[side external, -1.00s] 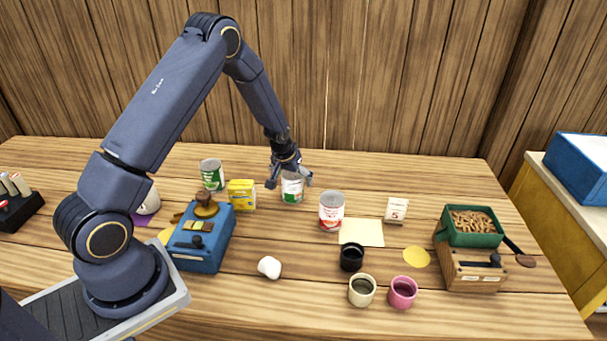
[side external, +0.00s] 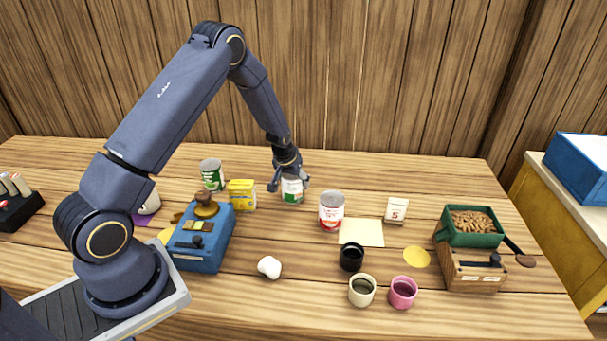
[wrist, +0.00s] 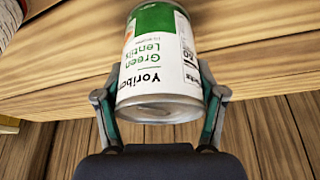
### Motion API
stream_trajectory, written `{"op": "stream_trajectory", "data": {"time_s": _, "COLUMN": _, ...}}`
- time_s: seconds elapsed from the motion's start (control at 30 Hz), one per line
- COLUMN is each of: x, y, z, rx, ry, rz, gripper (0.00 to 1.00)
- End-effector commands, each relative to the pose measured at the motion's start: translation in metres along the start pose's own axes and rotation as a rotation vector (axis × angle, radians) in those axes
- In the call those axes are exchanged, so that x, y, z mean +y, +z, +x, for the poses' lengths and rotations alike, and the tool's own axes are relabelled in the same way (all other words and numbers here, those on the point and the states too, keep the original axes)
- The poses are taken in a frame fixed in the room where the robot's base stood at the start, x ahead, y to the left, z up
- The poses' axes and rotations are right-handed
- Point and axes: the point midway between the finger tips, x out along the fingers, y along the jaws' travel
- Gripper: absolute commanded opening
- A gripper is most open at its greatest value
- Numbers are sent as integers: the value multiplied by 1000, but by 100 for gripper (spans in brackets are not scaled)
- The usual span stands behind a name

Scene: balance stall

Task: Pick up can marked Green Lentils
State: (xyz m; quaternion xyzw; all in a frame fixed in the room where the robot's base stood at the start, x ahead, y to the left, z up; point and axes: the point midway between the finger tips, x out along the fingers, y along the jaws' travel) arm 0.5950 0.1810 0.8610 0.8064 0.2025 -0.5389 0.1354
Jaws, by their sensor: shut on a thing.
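The can marked Green Lentils (side external: 292,189) stands upright on the wooden table in the side view, white with a green band. In the wrist view the can (wrist: 160,55) fills the middle, and its label reads "Green Lentils" upside down. My gripper (side external: 289,184) is around the can from above. In the wrist view the gripper (wrist: 160,100) has one finger on each side of the can, shut on it.
A green-and-white can (side external: 211,174) and a yellow box (side external: 242,194) stand to the left. A red-and-white can (side external: 331,211) stands to the right. The table behind is clear.

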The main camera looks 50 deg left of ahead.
Motion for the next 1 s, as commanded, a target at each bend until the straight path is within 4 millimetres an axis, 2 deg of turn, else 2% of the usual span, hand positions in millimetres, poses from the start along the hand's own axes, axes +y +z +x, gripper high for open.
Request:
{"op": "stream_trajectory", "data": {"time_s": 0.03, "x": 0, "y": 0, "z": 0, "rx": 0, "ry": 0, "rz": 0, "gripper": 31}}
{"op": "stream_trajectory", "data": {"time_s": 0.17, "x": 0, "y": -1, "z": 0, "rx": 2, "ry": 1, "rz": 0, "gripper": 19}}
{"op": "stream_trajectory", "data": {"time_s": 0.4, "x": 0, "y": -1, "z": -1, "rx": 3, "ry": 1, "rz": 0, "gripper": 19}}
{"op": "stream_trajectory", "data": {"time_s": 0.57, "x": 0, "y": -6, "z": -10, "rx": 4, "ry": 1, "rz": 0, "gripper": 19}}
{"op": "stream_trajectory", "data": {"time_s": 0.7, "x": 0, "y": -14, "z": -34, "rx": 7, "ry": 1, "rz": 0, "gripper": 19}}
{"op": "stream_trajectory", "data": {"time_s": 0.93, "x": -9, "y": 9, "z": -104, "rx": 7, "ry": 2, "rz": 0, "gripper": 19}}
{"op": "stream_trajectory", "data": {"time_s": 1.0, "x": -13, "y": 24, "z": -120, "rx": 3, "ry": 1, "rz": 0, "gripper": 19}}
